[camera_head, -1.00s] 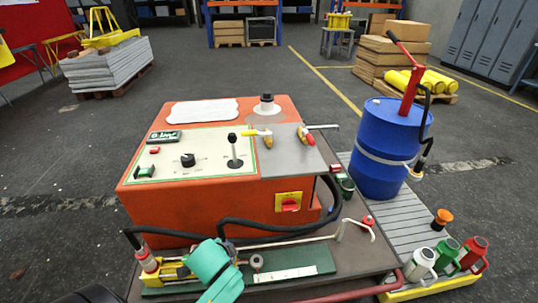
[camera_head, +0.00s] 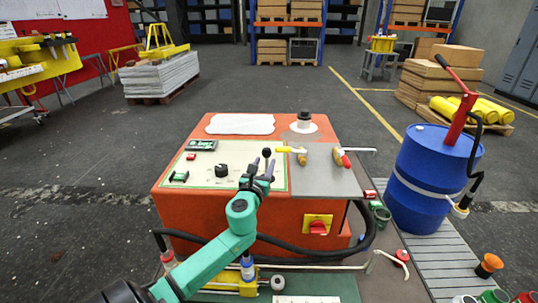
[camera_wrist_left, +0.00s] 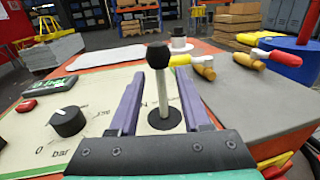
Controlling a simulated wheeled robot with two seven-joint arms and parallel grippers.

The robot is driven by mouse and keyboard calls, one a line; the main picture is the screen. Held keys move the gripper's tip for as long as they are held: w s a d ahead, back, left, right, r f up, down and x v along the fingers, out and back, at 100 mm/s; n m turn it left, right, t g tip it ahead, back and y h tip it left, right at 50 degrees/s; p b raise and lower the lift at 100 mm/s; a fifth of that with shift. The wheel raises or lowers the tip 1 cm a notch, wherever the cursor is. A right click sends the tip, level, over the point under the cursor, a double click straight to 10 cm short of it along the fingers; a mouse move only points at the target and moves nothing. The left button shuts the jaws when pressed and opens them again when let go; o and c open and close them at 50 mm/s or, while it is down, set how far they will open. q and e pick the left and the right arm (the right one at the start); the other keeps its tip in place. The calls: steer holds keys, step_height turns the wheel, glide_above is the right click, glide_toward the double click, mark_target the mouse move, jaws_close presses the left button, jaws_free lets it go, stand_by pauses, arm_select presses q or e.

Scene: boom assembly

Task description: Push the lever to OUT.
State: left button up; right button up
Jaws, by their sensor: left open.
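The lever is an upright metal rod with a black knob (camera_head: 267,152) on the cream panel (camera_head: 205,172) of the orange box. In the left wrist view the lever (camera_wrist_left: 162,90) rises from a round black base, seen between my two purple fingers. My left gripper (camera_head: 262,168) is open at the lever, its fingers on either side of the rod as seen from the wrist; contact cannot be told. The arm partly covers the lever's lower part in the head view. No OUT label is readable. My right gripper is not in view.
A black dial (camera_wrist_left: 67,121) and a green gauge (camera_head: 201,145) are left of the lever. Yellow- and red-handled tools (camera_head: 342,158) lie on the grey plate to the right. A blue drum (camera_head: 427,180) stands further right. Hoses run along the box's front.

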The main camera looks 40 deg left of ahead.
arm_select(q)
steer(key=x, duration=0.6)
steer(key=shift+w+a+b, duration=0.1)
steer(key=shift+w+b, duration=0.15)
steer(key=shift+b, duration=0.15)
jaws_close()
steer(key=shift+r, duration=0.3)
stand_by(0.6)
